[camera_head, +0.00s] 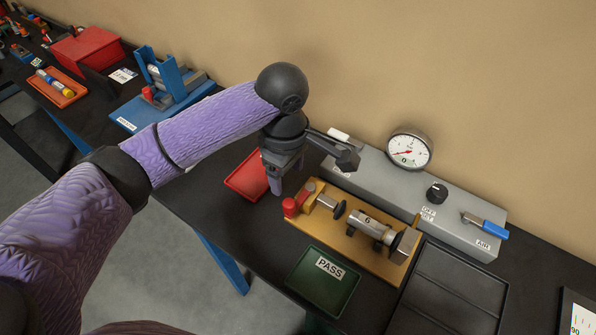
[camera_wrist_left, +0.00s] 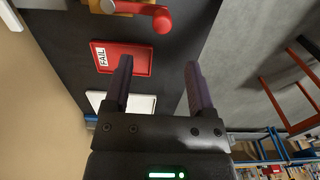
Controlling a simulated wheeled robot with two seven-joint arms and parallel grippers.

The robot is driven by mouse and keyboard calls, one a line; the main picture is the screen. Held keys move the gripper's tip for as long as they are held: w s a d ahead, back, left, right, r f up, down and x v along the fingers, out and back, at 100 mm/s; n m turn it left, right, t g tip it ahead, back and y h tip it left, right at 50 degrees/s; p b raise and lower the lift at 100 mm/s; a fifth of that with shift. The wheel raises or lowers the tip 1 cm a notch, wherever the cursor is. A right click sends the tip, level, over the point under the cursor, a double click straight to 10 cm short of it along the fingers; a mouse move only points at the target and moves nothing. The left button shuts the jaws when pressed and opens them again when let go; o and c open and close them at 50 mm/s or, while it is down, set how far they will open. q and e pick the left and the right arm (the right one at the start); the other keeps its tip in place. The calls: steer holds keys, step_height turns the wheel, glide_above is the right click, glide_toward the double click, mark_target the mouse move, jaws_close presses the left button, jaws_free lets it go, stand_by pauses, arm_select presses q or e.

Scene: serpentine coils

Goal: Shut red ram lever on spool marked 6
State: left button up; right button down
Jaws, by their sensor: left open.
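The spool marked 6 (camera_head: 368,226) lies in a yellow-brown fixture (camera_head: 372,257) on the dark bench in the head view. The red ram lever (camera_head: 291,207) with its round knob is at the fixture's left end. A metal ram (camera_head: 333,208) between lever and spool appears apart from the spool. In the left wrist view the lever (camera_wrist_left: 161,20) shows at the top, beyond my fingertips. My left gripper (camera_head: 275,190) is open and points down, just left of and behind the lever knob. Its two fingers (camera_wrist_left: 160,72) are empty and apart from the lever. My right gripper is not in view.
A red FAIL tray (camera_wrist_left: 139,60) lies beside my gripper, and a green PASS tray (camera_head: 318,292) in front of the fixture. Behind stands a grey air box (camera_head: 455,212) with a gauge (camera_head: 409,149) and blue-handled valve (camera_head: 487,228). A black tray (camera_head: 455,292) is at right.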

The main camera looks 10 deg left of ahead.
mark_target(288, 203)
arm_select(q)
steer(key=shift+w+d, duration=0.1)
steer(key=shift+w, duration=0.05)
steer(key=f, duration=0.3)
steer(key=f+b, duration=0.1)
steer(key=f, duration=0.2)
steer(key=f+b, duration=0.1)
steer(key=f, duration=0.1)
steer(key=shift+s+f, duration=0.3)
steer(key=shift+f, duration=0.5)
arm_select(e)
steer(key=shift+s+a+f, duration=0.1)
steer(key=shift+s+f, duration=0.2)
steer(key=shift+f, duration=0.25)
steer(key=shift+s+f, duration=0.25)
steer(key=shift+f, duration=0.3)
arm_select(q)
steer(key=c, duration=0.9)
jaws_close()
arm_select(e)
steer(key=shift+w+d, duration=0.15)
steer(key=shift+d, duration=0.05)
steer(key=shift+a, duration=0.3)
